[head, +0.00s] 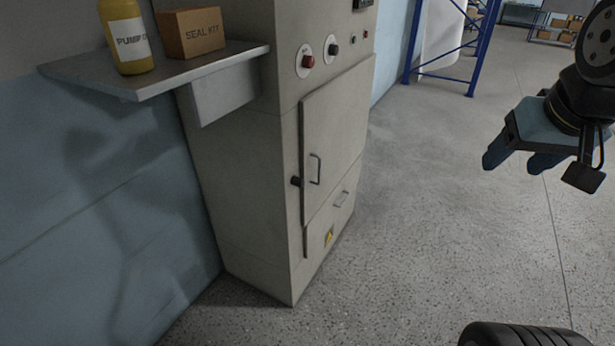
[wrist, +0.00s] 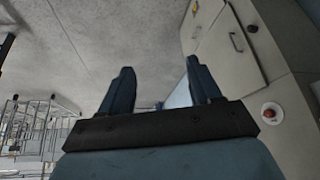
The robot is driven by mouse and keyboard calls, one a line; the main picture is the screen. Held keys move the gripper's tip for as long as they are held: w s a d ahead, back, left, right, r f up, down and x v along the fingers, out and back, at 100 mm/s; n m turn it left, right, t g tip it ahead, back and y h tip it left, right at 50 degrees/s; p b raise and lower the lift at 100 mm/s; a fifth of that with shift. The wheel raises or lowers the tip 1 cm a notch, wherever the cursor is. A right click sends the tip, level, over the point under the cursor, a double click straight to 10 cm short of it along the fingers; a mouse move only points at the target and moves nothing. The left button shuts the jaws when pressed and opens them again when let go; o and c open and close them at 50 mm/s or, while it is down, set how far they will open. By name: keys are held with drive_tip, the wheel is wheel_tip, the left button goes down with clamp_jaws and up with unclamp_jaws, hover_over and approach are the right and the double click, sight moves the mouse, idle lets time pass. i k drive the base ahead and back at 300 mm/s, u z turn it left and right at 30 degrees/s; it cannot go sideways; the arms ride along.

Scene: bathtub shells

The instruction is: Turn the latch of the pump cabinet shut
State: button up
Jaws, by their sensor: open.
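The pump cabinet (head: 240,140) is a tall grey box left of centre in the head view. Its door (head: 335,130) has a bar handle (head: 315,168) and looks closed or nearly so; I cannot tell which. A small black latch knob (head: 296,182) sits at the door's left edge. My gripper (head: 515,162) is at the right of the head view, well apart from the cabinet, open and empty. In the wrist view my gripper (wrist: 160,88) shows two spread fingers, with the cabinet door (wrist: 230,45) and its handle (wrist: 237,42) to the right.
A shelf (head: 95,75) on the cabinet's left holds a yellow pump bottle (head: 124,35) and a seal kit box (head: 190,35). Red (head: 308,62) and black (head: 335,50) knobs sit above the door. A blue rack (head: 475,45) stands behind. The floor (head: 450,220) between gripper and cabinet is clear.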

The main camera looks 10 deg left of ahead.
sight(297, 182)
drive_tip(key=z, duration=1.05)
drive_tip(key=k, duration=1.1)
drive_tip(key=u, duration=1.05)
drive_tip(key=i, duration=1)
